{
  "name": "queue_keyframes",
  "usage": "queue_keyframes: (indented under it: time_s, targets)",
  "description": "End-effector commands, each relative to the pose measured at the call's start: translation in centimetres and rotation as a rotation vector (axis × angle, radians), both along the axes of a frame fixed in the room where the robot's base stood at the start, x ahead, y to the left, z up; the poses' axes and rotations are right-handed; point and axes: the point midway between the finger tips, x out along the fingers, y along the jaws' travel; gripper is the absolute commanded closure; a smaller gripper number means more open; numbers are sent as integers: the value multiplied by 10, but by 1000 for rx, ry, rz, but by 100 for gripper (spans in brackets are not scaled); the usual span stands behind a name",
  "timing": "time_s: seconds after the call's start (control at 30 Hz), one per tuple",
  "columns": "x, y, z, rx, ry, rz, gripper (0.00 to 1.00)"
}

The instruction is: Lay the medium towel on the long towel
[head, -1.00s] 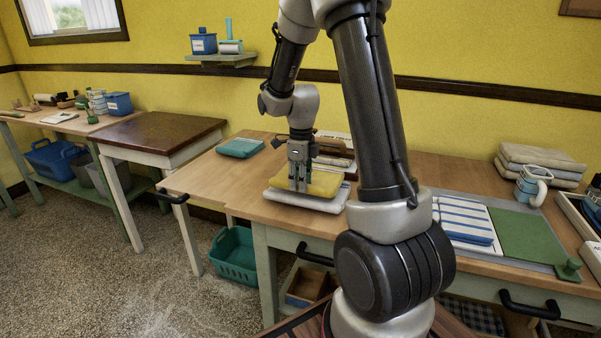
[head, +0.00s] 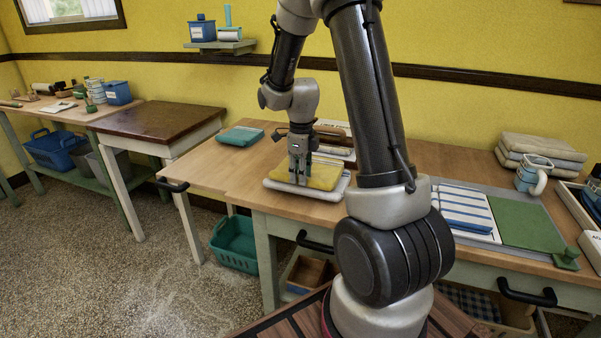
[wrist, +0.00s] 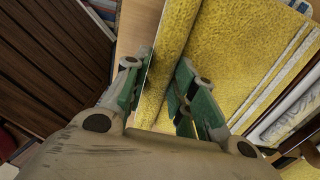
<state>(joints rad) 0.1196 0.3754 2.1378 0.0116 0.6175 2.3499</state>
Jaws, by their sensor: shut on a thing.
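A folded yellow towel (head: 323,177) lies flat on a white slab-like thing (head: 335,195) on the wooden table. My gripper (head: 299,178) points down at the towel's left part. In the wrist view, my gripper (wrist: 158,88) has its green fingers on either side of a raised yellow fold of the towel (wrist: 230,60), shut on it. Pale stripes run along the towel's right side there. A blue-and-white striped folded towel (head: 466,211) lies on the table right of my arm. A teal folded cloth (head: 240,136) lies at the back left. I cannot tell which is the long towel.
A green board (head: 525,228) lies beside the striped towel. Folded grey-beige cloths (head: 543,153) and a mug (head: 533,174) stand at the right. My arm hides the table's middle. Bare tabletop (head: 225,172) shows left of the yellow towel.

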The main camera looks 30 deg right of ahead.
Motion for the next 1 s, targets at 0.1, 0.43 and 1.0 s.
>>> queue_keyframes:
  time_s: [0.1, 0.43, 1.0]
  targets:
    - [0, 0, -2, 0, 0, 0, 100]
    - [0, 0, -3, 0, 0, 0, 48]
    - [0, -1, 60, -1, -6, 0, 48]
